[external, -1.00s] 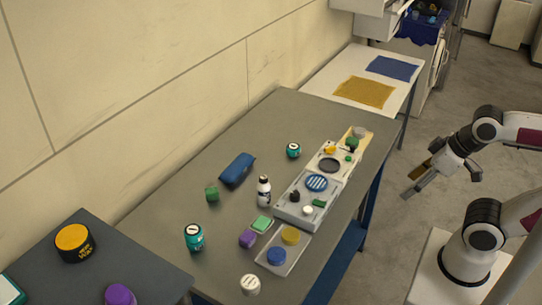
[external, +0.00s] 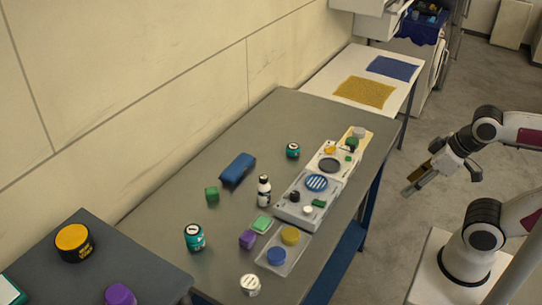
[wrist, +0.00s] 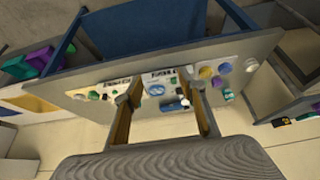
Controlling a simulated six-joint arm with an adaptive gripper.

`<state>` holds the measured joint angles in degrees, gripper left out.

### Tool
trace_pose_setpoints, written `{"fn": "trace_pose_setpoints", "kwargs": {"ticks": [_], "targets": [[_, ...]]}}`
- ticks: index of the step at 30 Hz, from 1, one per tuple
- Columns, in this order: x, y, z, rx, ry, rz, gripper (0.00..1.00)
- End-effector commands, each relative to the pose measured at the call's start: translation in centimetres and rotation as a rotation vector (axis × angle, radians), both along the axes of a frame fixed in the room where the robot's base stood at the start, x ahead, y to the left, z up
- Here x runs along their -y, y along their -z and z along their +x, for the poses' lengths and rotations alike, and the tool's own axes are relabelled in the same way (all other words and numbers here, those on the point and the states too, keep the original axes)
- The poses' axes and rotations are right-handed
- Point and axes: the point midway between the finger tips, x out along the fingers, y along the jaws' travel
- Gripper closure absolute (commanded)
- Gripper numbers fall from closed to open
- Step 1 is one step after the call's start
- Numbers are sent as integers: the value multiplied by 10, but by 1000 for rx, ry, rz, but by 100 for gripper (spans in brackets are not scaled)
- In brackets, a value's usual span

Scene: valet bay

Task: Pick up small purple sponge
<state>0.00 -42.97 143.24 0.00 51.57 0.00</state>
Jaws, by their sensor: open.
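The small purple sponge (external: 247,239) is a block lying on the grey table, beside a light green sponge (external: 262,224) and the left edge of a clear tray (external: 293,263). In the wrist view, a small purple shape (wrist: 217,82) among the table items is probably it. My gripper (external: 408,190) is off the right side of the table, far from the sponge, pointing down and left. In the wrist view my gripper (wrist: 163,95) is open, with nothing between its fingers.
The tray holds a yellow disc (external: 290,235) and a blue disc (external: 276,256). A white tin (external: 250,285), a teal jar (external: 194,237), a white bottle (external: 264,191) and a green cube (external: 212,194) stand nearby. A blue case (external: 238,169) lies farther back.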

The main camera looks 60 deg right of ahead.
Motion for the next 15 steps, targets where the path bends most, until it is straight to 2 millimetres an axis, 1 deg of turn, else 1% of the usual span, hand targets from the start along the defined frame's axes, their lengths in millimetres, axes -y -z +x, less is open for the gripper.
{"fn": "trace_pose_setpoints", "kwargs": {"ticks": [5, 8, 11, 15], "targets": [[-2, 0, 3, 3, -6, 5, 60], [-7, -1, 11, 12, -17, 15, 60], [-15, -1, 24, 27, -34, 30, 60], [-32, -2, 50, 57, -65, 65, 60]]}}
